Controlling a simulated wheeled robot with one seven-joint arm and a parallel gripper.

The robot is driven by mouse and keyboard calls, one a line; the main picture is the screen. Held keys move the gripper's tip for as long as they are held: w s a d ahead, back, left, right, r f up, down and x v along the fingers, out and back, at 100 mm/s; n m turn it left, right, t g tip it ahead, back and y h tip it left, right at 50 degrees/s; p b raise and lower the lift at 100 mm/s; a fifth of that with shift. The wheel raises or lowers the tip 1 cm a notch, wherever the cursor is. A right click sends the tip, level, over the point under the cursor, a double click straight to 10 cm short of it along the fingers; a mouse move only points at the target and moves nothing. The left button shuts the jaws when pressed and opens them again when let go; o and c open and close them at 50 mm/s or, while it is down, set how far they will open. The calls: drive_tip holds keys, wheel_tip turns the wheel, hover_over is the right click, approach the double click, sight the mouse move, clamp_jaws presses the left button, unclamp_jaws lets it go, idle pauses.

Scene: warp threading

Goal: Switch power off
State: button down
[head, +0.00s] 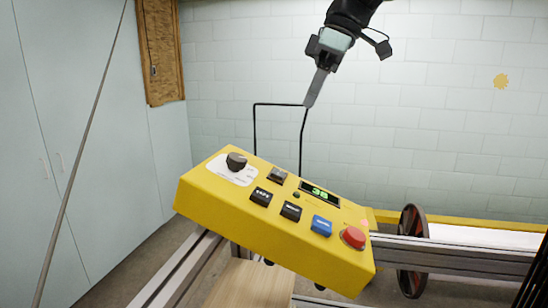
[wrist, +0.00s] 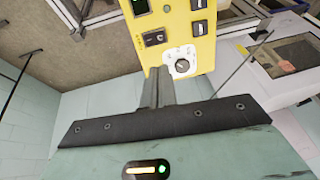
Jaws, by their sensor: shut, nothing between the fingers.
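A yellow control box (head: 225,197) is tilted on a frame in the middle of the head view. A black rocker switch (head: 277,175) sits near its upper edge, beside a dark knob (head: 236,161) on a white plate. A display (head: 319,193) shows lit green digits. My gripper (head: 309,102) is shut and empty, above and behind the box and apart from it. In the wrist view, my shut fingers (wrist: 159,73) point toward the box (wrist: 176,22), with the rocker switch (wrist: 154,38) and knob (wrist: 182,65) just past the fingertips. The rocker's position is too small to tell.
Black buttons (head: 261,197), a blue button (head: 322,225) and a red mushroom button (head: 354,237) share the panel. A thin black wire frame (head: 255,128) rises behind the box. A spoked wheel (head: 412,250) and metal rails stand at right. The space above the panel is clear.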

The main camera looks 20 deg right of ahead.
sight(277, 173)
drive_tip(key=p+x, duration=0.4)
drive_tip(key=x, duration=1)
drive_tip(key=shift+a, duration=0.1)
